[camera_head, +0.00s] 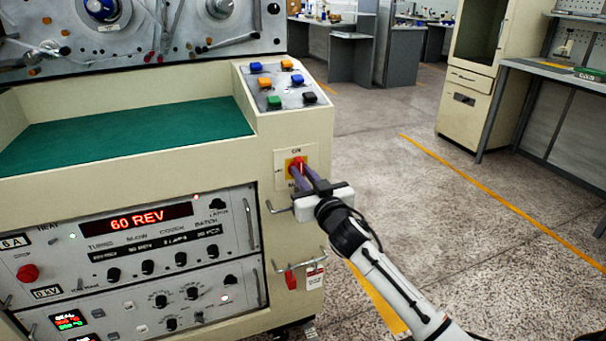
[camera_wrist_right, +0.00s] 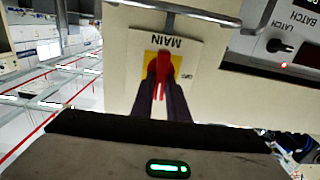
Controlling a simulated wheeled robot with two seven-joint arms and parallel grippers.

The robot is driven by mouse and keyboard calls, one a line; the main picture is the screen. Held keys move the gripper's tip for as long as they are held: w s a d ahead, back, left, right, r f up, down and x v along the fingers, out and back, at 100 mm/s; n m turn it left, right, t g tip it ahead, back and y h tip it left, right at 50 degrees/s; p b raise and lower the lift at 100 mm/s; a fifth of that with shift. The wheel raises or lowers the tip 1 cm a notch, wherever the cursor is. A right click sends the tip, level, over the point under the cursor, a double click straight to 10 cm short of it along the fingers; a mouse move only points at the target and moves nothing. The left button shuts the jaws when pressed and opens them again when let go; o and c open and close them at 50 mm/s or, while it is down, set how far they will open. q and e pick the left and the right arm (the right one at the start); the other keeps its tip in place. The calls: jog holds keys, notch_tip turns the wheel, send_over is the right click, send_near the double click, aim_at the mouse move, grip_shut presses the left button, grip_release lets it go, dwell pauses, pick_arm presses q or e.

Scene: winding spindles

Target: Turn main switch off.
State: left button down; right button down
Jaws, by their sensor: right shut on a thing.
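The main switch is a red handle (camera_head: 298,162) on a yellow square, set in a pale plate (camera_head: 281,156) on the front of the cream machine cabinet. In the right wrist view the red handle (camera_wrist_right: 160,72) stands roughly upright in the picture, in line with the upside-down MAIN label (camera_wrist_right: 165,43). An OFF mark shows to the right of the yellow square there. My right gripper (camera_head: 298,174) is shut on the red handle, with one dark purple finger on each side of it. The fingers hide part of the handle and yellow square. My left gripper is not in view.
Coloured push buttons (camera_head: 275,82) sit on the sloped panel above the switch. A control panel with a red 60 REV display (camera_head: 137,220) is to the left. Metal handles (camera_head: 279,208) stick out near my gripper. Open floor (camera_head: 480,240) lies to the right.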

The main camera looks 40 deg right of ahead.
jog(key=shift+a+n+p, duration=0.1)
jog(key=shift+n+p, duration=0.3)
jog(key=shift+n, duration=0.4)
jog(key=shift+n+p, duration=0.5)
jog(key=shift+n, duration=0.7)
jog(key=n+p, duration=0.1)
jog(key=n, duration=0.2)
jog(key=shift+a+n, duration=0.15)
jog(key=shift+n, duration=0.25)
jog(key=n, duration=0.2)
jog(key=n+p, duration=0.1)
jog(key=n, duration=0.2)
jog(key=shift+w+a+f, duration=0.1)
jog(key=shift+f, duration=0.1)
jog(key=n, duration=0.4)
jog(key=shift+f+n, duration=0.2)
jog(key=shift+n, duration=0.4)
